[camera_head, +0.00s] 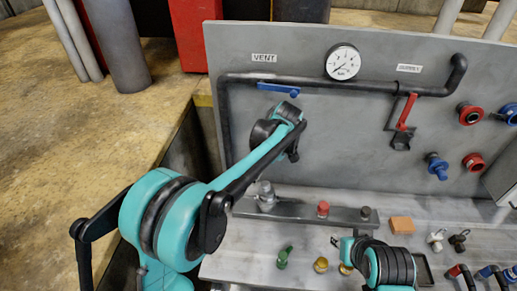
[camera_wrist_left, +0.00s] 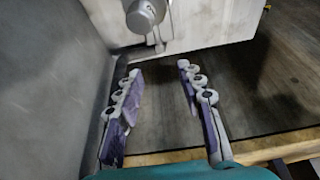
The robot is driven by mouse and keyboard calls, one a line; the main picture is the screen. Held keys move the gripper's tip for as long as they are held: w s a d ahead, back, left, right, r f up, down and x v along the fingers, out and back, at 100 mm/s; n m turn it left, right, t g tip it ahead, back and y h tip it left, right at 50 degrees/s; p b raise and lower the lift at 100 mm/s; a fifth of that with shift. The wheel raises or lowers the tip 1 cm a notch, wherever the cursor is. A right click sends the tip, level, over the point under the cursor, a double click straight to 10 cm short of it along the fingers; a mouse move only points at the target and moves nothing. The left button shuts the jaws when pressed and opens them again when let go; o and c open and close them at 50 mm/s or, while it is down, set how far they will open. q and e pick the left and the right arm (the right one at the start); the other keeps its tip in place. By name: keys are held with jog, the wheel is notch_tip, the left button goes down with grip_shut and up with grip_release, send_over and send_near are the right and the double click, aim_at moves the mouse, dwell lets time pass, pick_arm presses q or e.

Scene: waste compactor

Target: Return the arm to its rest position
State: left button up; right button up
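My left arm reaches from the left toward the grey panel (camera_head: 400,130). Its wrist is just below the blue vent lever (camera_head: 278,89), and the left fingers are hidden in the head view. The left wrist view shows my left gripper (camera_wrist_left: 159,70) open, with nothing between its fingers. A grey rounded fitting (camera_wrist_left: 144,14) lies beyond the fingertips, apart from them. My right gripper (camera_head: 345,246) is low over the bench at the bottom; its fingers are too small and covered to tell their state.
The panel carries a gauge (camera_head: 343,62), black pipe, red lever (camera_head: 407,111) and red and blue fittings. The bench holds a grey bar (camera_head: 290,210), an orange block (camera_head: 402,225) and several small caps. Grey cylinders and a red object (camera_head: 190,35) stand at the upper left.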

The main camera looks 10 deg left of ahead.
pick_arm(q)
jog(key=s+a+r+m+t+h+b, duration=0.2)
jog(key=s+a+m+t+h+b, duration=0.1)
jog(key=s+a+m, duration=0.55)
jog(key=s+f+m+t+b, duration=0.1)
jog(key=s+f+m+t, duration=0.1)
jog(key=s, duration=0.4)
jog(key=s+a+f+m+t+h+b, duration=0.1)
jog(key=s+f+m+t+b, duration=0.1)
jog(key=s+f+m, duration=0.2)
jog(key=s+m, duration=0.3)
jog(key=shift+s+f, duration=0.2)
jog(key=shift+f, duration=0.05)
